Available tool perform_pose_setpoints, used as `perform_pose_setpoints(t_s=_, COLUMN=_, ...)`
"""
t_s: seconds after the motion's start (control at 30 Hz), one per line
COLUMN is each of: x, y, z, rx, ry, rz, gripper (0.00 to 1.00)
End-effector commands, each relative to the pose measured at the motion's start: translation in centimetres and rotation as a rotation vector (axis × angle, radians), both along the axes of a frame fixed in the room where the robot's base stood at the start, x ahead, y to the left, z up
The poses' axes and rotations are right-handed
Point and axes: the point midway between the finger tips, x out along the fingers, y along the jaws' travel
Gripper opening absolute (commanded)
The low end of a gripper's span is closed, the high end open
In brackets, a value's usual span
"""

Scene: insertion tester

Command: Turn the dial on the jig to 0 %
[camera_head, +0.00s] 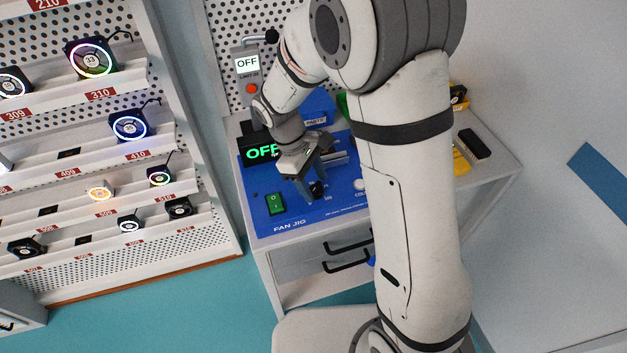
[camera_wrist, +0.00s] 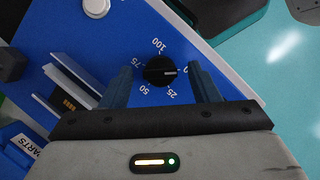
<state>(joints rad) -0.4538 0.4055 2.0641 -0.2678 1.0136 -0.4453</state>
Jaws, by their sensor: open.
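The dial (camera_wrist: 159,70) is a black knob with a white pointer line on the blue fan jig panel (camera_wrist: 205,45). Its scale marks 25, 50, 75 and 100 are legible in the wrist view. The pointer points right, toward a partly covered mark that looks like 0. My gripper (camera_wrist: 161,76) is open, one finger on each side of the knob; I cannot tell whether either finger touches it. In the head view my gripper (camera_head: 310,190) is low over the panel, at the dial (camera_head: 318,189).
A green switch (camera_head: 275,204) is left of the dial. The jig display (camera_head: 262,152) and an upper display (camera_head: 247,64) both read OFF. A white button (camera_wrist: 96,7) and a metal fixture (camera_wrist: 70,85) are on the panel. A shelf of fans (camera_head: 130,125) stands left.

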Motion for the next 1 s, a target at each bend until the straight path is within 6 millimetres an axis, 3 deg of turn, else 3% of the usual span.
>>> perform_pose_setpoints(t_s=0.43, x=1.3, y=2.4, z=6.2, rx=0.002, ry=-0.004, rz=0.001, gripper=0.55)
perform_pose_setpoints(t_s=1.0, x=1.4, y=2.6, z=6.9, rx=0.002, ry=-0.001, rz=0.001, gripper=0.55)
